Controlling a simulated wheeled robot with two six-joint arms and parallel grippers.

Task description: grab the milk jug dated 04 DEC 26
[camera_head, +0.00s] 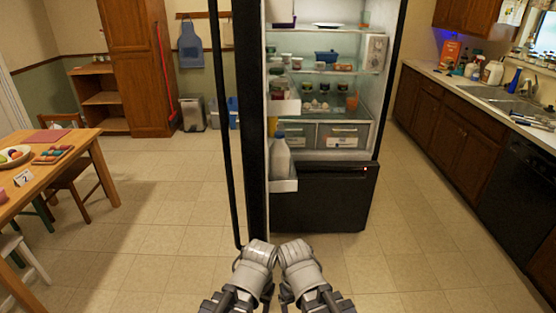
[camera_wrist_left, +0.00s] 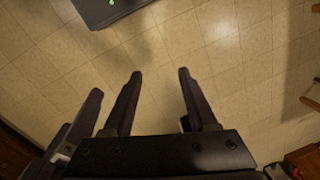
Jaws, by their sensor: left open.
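A pale milk jug (camera_head: 280,155) with a dark bluish cap stands upright in the lower bin of the open fridge door. Its date is too small to read. My left gripper (camera_wrist_left: 159,74) is open and empty over the tiled floor in the left wrist view. In the head view both my arms end close together at the bottom middle, in front of the fridge and well short of the jug; their fingers are hidden there. Another dark finger-like part beside my left gripper may belong to my right gripper, whose jaws I cannot judge.
The open fridge (camera_head: 330,100) has stocked shelves, clear drawers and a black lower drawer (camera_head: 325,198). Its dark door edge stands left of the jug. A wooden table (camera_head: 75,140) is at left, a sink counter (camera_head: 475,85) at right.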

